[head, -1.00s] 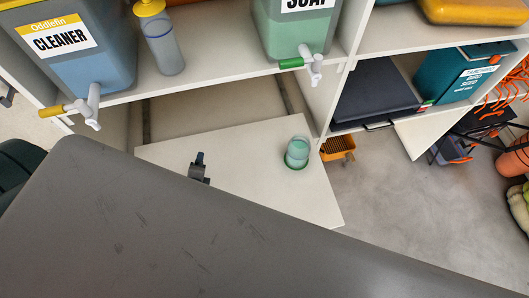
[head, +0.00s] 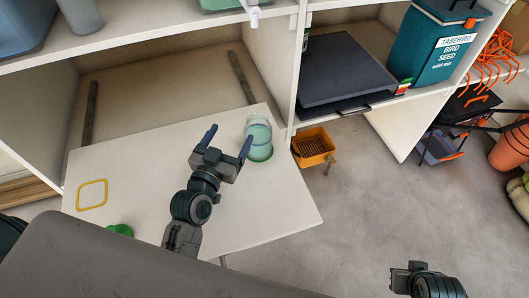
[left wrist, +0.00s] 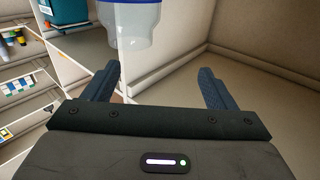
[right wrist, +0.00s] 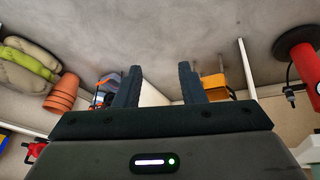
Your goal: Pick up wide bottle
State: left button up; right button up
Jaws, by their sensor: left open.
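A clear, wide vessel with pale green contents, likely the wide bottle (head: 258,130), stands on a green round mark on the white board (head: 285,195). My left gripper (head: 228,141) is open and empty, just left of it, with one fingertip close to its side. I cannot tell if they touch. The left wrist view shows the open jaws and a clear vessel with a blue band (left wrist: 133,22), cut off by the top edge. I cannot tell if it is the same one. My right gripper (right wrist: 159,82) is open and empty, over the floor at the lower right.
A yellow square outline (head: 92,194) and a green round object (head: 120,230) are on the board. Shelves with a dark flat box (head: 340,75) and a teal bird seed bin (head: 430,50) rise behind. An orange basket (head: 312,147) is right of the board. Open floor lies right.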

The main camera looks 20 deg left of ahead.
aim_at(253, 130)
jog(key=s+a+g+b, duration=0.1)
jog(key=s+a, duration=0.1)
jog(key=s, duration=0.3)
pick_arm(q)
jog(key=w+d, duration=0.1)
jog(key=w, duration=0.1)
jog(key=w+d+f+h+p, duration=0.1)
jog(key=w+d, duration=0.1)
jog(key=w, duration=0.1)
jog(key=w+d+m+h, duration=0.1)
jog(key=w, duration=0.1)
jog(key=shift+w+d+f+g, duration=0.2)
jog(key=shift+d+g, duration=0.2)
jog(key=shift+w+p, duration=0.3)
jog(key=shift+w, duration=0.1)
jog(key=shift+w+d, duration=0.1)
jog(key=shift+w, duration=0.05)
jog(key=c, duration=1.7)
grip_shut()
pick_arm(e)
jog(key=shift+m, duration=0.3)
jog(key=x, duration=0.5)
jog(key=shift+s+d, duration=0.15)
jog(key=shift+s, duration=0.15)
pick_arm(q)
jog(key=shift+r, duration=0.1)
